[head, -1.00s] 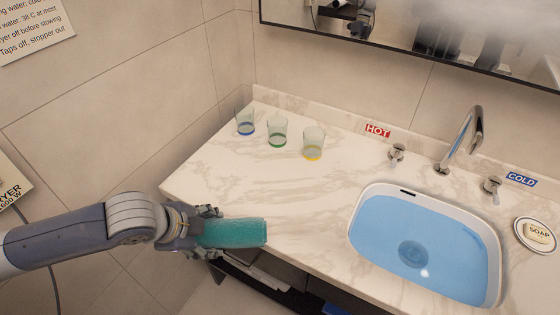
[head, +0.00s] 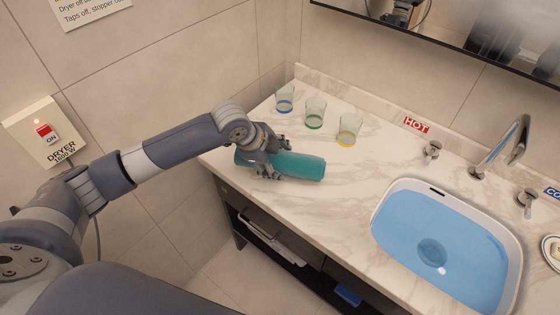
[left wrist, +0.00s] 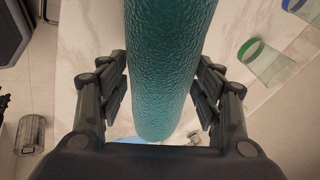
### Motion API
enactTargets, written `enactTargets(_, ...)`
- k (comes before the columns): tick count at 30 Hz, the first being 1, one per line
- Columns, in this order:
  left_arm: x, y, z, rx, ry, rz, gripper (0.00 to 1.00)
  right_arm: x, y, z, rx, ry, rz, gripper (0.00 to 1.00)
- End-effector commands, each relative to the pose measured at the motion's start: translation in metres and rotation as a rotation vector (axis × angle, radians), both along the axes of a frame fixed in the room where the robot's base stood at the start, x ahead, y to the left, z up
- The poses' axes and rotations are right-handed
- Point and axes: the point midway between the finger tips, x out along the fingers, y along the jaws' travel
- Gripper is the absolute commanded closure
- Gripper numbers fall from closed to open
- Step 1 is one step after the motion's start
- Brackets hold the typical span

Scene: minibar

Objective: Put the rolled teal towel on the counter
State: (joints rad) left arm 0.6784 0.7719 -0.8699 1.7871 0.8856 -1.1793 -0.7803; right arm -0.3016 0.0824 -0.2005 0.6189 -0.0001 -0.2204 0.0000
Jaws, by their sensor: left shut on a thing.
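The rolled teal towel (head: 299,166) is a teal cylinder over the left front part of the marble counter (head: 335,205). My left gripper (head: 272,163) is shut on the towel near its left end. In the left wrist view the towel (left wrist: 168,60) runs between the two fingers of the gripper (left wrist: 163,90). The towel lies level, at or just above the counter top; I cannot tell whether it touches. My right gripper is not in view.
Several tumblers stand along the back left: blue-based (head: 285,99), green-based (head: 315,113) and yellow-based (head: 349,130). A basin of blue water (head: 435,235) is on the right, with tap (head: 510,140) behind. The counter between towel and basin is clear.

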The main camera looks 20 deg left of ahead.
Motion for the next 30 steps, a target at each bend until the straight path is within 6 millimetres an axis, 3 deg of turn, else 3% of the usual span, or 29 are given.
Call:
enactTargets(5, 0.012, -0.004, -0.001, 0.0, 0.0, 0.0, 0.69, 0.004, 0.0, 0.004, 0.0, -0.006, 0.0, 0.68)
enactTargets(14, 0.012, -0.004, -0.034, 0.0, 0.001, 0.0, 0.69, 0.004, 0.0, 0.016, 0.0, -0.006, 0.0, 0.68)
enactTargets(24, 0.012, -0.004, -0.039, 0.0, -0.001, -0.001, 0.69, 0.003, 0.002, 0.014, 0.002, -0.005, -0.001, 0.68)
enactTargets(25, 0.012, -0.004, -0.039, 0.001, 0.0, 0.0, 0.33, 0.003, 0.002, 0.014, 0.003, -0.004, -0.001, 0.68)
enactTargets(27, 0.012, -0.004, -0.038, 0.001, 0.0, 0.0, 0.19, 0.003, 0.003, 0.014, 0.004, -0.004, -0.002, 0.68)
enactTargets(30, 0.012, -0.004, -0.038, 0.001, 0.0, 0.0, 0.19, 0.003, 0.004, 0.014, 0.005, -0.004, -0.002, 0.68)
